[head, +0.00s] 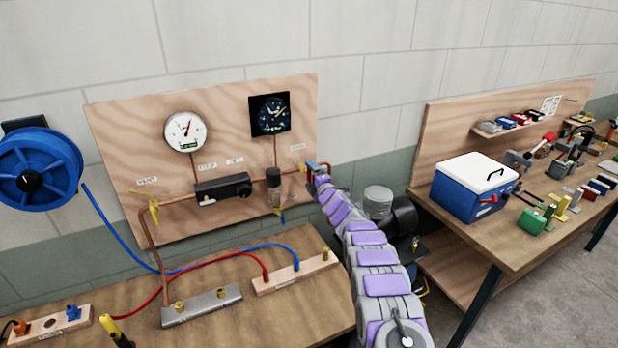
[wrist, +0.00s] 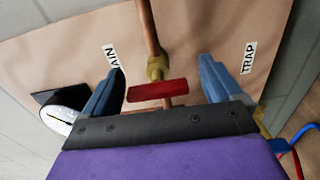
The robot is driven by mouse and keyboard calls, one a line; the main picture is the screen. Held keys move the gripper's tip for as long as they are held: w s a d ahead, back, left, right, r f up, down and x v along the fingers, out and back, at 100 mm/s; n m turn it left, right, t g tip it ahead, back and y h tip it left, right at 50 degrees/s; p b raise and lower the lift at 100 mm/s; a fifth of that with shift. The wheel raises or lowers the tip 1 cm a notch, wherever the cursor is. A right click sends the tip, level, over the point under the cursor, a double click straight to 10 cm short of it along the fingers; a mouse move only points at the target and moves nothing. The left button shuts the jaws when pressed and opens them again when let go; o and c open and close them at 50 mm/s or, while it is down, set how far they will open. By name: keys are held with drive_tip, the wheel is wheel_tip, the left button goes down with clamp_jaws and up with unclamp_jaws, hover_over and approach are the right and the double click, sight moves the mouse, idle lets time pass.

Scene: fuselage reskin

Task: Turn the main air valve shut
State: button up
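The main air valve has a red bar handle (wrist: 157,91) on a brass body (wrist: 156,68), in line with a copper pipe (wrist: 147,25). In the wrist view the handle lies across the line of the pipe. My gripper (wrist: 162,74) is open, with one blue-grey finger on each side of the handle and a visible gap to both. A label ending in "AIN" is partly hidden by the left finger. In the head view my gripper (head: 317,168) is at the right edge of the plywood board (head: 230,110), and it mostly hides the valve.
A white gauge (head: 185,131) and a black gauge (head: 270,114) are on the board above a black regulator block (head: 222,189). A yellow valve handle (head: 153,207) is at left. Red and blue hoses cross the bench below. A blue cooler (head: 474,187) stands on the right bench.

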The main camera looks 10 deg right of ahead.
drive_tip(key=shift+s+r, duration=0.15)
drive_tip(key=shift+s, duration=0.2)
drive_tip(key=b+v, duration=0.1)
drive_tip(key=v, duration=1.5)
drive_tip(key=shift+s+d, duration=0.25)
drive_tip(key=shift+s, duration=0.05)
drive_tip(key=shift+b, duration=0.3)
